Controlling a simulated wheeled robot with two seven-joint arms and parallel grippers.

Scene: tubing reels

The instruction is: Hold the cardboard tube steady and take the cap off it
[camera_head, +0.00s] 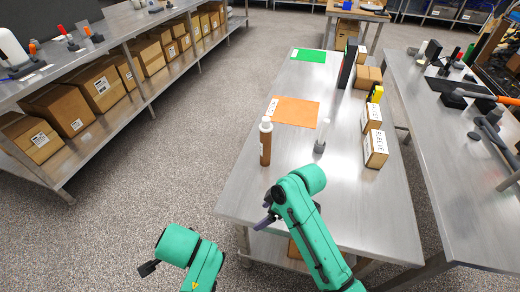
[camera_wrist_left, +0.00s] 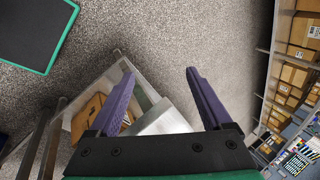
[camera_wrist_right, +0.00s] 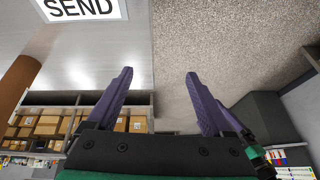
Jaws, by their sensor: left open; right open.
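The cardboard tube (camera_head: 265,148) stands upright on the steel table, brown with a white cap (camera_head: 266,123) on its top. Part of a brown cylinder, seemingly the tube (camera_wrist_right: 17,84), shows at the left edge of the right wrist view. My right gripper (camera_head: 267,214) is at the table's near left edge, in front of the tube and apart from it. In its wrist view its purple fingers (camera_wrist_right: 159,73) are spread and empty. My left gripper (camera_head: 148,268) is off the table, lower left. Its fingers (camera_wrist_left: 158,70) are spread and empty in the left wrist view.
An orange mat (camera_head: 296,112) lies behind the tube, a green mat (camera_head: 309,56) farther back. A pale upright item (camera_head: 321,137) stands right of the tube. Boxes (camera_head: 375,149) line the table's right side. Bare steel (camera_head: 240,182) lies left of the tube. A shelf of cartons (camera_head: 100,88) is at left.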

